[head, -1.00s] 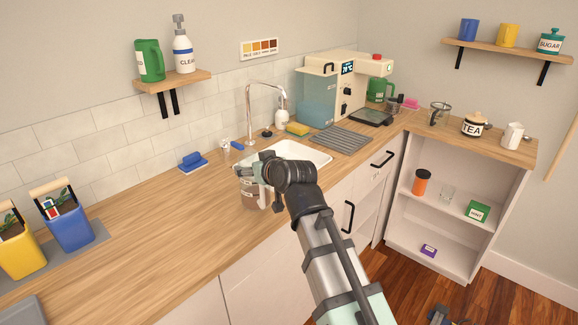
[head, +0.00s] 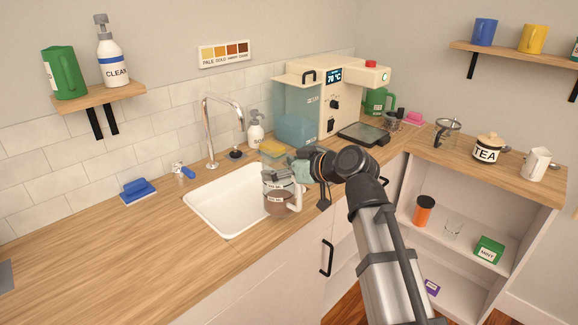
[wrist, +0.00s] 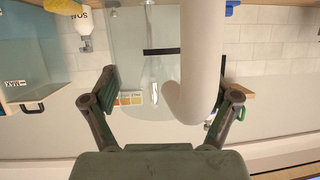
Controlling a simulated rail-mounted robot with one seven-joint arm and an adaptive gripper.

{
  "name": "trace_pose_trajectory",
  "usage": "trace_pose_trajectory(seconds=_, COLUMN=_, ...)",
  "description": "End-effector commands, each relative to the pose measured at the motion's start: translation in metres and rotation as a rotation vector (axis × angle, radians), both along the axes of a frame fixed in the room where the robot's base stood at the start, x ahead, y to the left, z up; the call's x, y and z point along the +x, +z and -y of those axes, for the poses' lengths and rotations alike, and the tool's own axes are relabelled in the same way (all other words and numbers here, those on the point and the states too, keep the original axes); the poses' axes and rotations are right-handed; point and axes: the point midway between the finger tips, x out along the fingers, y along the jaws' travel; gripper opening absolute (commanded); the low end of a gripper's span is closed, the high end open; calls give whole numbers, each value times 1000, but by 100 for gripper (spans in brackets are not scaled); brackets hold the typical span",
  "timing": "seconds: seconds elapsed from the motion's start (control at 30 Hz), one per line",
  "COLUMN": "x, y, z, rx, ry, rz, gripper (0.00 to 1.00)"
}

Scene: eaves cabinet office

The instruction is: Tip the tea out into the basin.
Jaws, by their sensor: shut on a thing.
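My gripper (head: 302,172) is shut on a glass jug (head: 278,204) with a white handle and brown tea in its lower part. In the wrist view the white handle (wrist: 200,55) stands between the two fingers (wrist: 165,92), and the clear glass is behind it. The jug looks upright. The white basin (head: 212,217) is sunk in the wooden counter, and the jug appears at its right end, overlapping its rim in the head view. I cannot tell exactly how much of the jug is above the basin opening.
A chrome tap (head: 209,135) rises behind the basin. A soap bottle (head: 255,130) and yellow sponge (head: 272,147) stand at the back. A blue brush (head: 138,191) lies left. A water machine (head: 325,95) stands back right.

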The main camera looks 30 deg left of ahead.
Motion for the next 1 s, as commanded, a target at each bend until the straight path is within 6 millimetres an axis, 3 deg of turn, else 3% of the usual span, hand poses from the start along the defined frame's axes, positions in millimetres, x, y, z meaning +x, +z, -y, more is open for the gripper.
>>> trace_pose_trajectory(seconds=1.0, x=0, y=7, z=1, rx=-68, ry=5, rz=-29, gripper=17)
